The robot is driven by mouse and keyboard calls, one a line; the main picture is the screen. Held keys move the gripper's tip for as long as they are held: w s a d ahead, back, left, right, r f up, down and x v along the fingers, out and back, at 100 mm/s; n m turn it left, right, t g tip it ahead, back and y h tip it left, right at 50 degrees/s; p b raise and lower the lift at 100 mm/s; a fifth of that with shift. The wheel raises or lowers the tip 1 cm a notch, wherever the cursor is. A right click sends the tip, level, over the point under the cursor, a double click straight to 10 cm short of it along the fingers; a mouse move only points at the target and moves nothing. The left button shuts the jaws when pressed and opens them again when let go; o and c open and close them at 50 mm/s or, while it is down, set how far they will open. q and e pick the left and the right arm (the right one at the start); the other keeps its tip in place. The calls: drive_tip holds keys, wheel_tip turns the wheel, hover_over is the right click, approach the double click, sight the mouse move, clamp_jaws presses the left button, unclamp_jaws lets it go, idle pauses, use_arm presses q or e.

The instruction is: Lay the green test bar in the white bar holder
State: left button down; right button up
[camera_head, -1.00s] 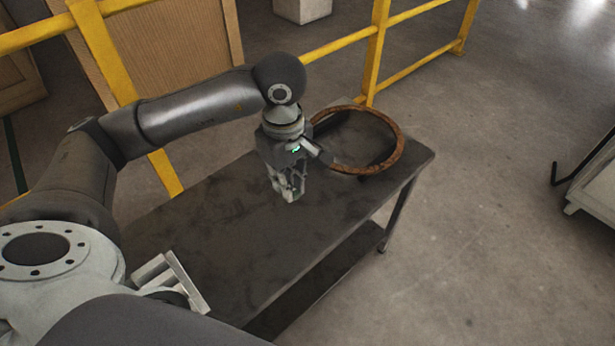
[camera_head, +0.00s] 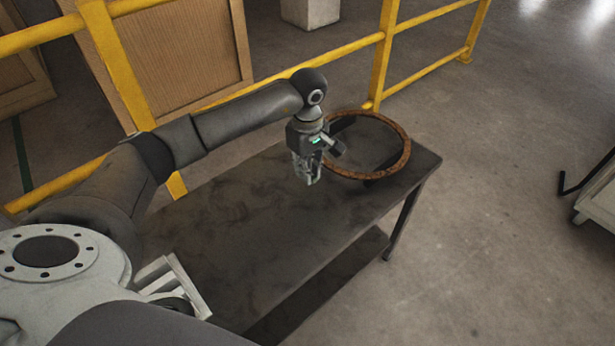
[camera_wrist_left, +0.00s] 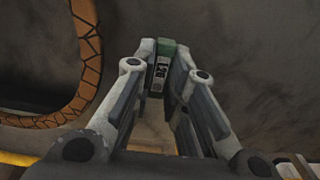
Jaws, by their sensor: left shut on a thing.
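My left gripper (camera_head: 308,176) is over the far part of the dark table, just left of the brown ring. In the left wrist view its fingers (camera_wrist_left: 160,78) are shut on the green test bar (camera_wrist_left: 167,46). Only an end of the bar with a green top and a dark, marked face shows between the fingertips; the rest is hidden. In the head view the bar cannot be made out. A white slatted frame (camera_head: 178,284), which looks like the white bar holder, is at the near left end of the table, partly hidden by my arm. My right gripper is out of view.
The large brown ring (camera_head: 399,162) with a cracked pattern lies on the far right end of the table (camera_head: 270,235). The middle of the tabletop is clear. A yellow railing (camera_head: 385,45) runs behind the table. A white cart (camera_head: 597,203) stands at the right.

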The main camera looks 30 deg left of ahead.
use_arm(q)
wheel_tip(320, 180, down, 3)
drive_tip(key=shift+r, duration=0.15)
drive_tip(key=shift+f, duration=0.25)
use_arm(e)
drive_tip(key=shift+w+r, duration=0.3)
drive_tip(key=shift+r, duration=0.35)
use_arm(q)
drive_tip(key=shift+f, duration=0.1)
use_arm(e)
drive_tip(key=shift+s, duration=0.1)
use_arm(q)
drive_tip(key=c, duration=1.5)
unclamp_jaws()
drive_tip(key=shift+o, duration=0.2)
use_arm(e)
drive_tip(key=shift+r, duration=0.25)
